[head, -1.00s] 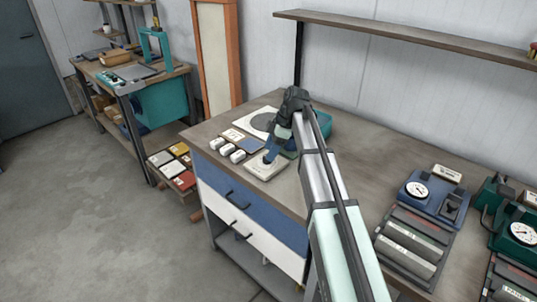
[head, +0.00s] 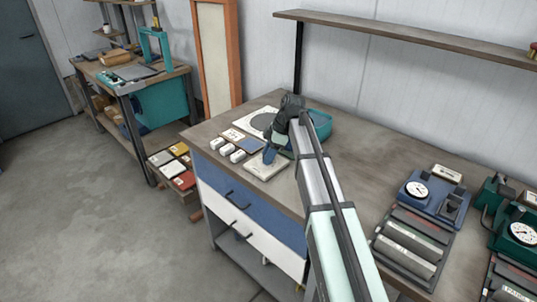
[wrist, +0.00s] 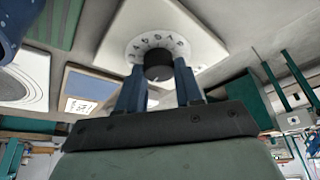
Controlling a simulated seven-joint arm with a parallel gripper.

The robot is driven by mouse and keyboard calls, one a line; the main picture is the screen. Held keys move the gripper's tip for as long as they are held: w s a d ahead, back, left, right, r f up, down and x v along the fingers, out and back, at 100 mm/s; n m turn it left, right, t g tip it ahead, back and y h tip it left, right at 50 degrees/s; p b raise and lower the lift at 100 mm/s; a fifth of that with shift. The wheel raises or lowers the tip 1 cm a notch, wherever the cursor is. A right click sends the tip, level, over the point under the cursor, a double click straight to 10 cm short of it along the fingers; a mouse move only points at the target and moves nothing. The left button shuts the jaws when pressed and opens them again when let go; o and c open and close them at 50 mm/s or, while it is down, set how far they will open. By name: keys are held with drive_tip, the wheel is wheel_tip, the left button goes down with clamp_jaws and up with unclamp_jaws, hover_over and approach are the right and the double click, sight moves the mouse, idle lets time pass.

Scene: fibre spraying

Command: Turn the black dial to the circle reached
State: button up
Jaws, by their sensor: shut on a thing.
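The black dial (wrist: 158,66) sits in the middle of a white plate (wrist: 195,30), inside a pale ring of small printed marks. The marks are too small to read surely. My gripper (wrist: 160,82) is shut on the dial, with one blue finger on each side of it. In the head view my gripper (head: 270,156) points down at the white plate (head: 264,174) near the bench's front edge. There the dial is hidden by the fingers.
White blocks (head: 227,150) stand left of the plate. Behind are a blue pad (head: 250,144), a pale board with a grey disc (head: 250,114) and a teal bin (head: 322,124). A blue gauge unit (head: 436,202) stands at the right. The bench between is clear.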

drive_tip(key=c, duration=0.4)
drive_tip(key=shift+o, duration=0.2)
drive_tip(key=shift+m, duration=0.3)
drive_tip(key=m+t, duration=0.2)
drive_tip(key=m, duration=0.3)
drive_tip(key=shift+s, duration=0.2)
drive_tip(key=m+t+h, duration=0.1)
drive_tip(key=m, duration=0.2)
drive_tip(key=m+t+h, duration=0.1)
drive_tip(key=m, duration=0.2)
drive_tip(key=shift+a, duration=0.15)
drive_tip(key=m+h, duration=0.1)
drive_tip(key=m, duration=0.2)
drive_tip(key=m+t+h, duration=0.1)
drive_tip(key=m, duration=0.2)
drive_tip(key=shift+a+m+h, duration=0.1)
drive_tip(key=shift+m+h, duration=0.2)
drive_tip(key=shift+m, duration=0.1)
drive_tip(key=m+h, duration=0.1)
drive_tip(key=m, duration=0.2)
drive_tip(key=m+h, duration=0.1)
drive_tip(key=m, duration=0.2)
drive_tip(key=shift+g, duration=0.3)
drive_tip(key=shift+m, duration=0.3)
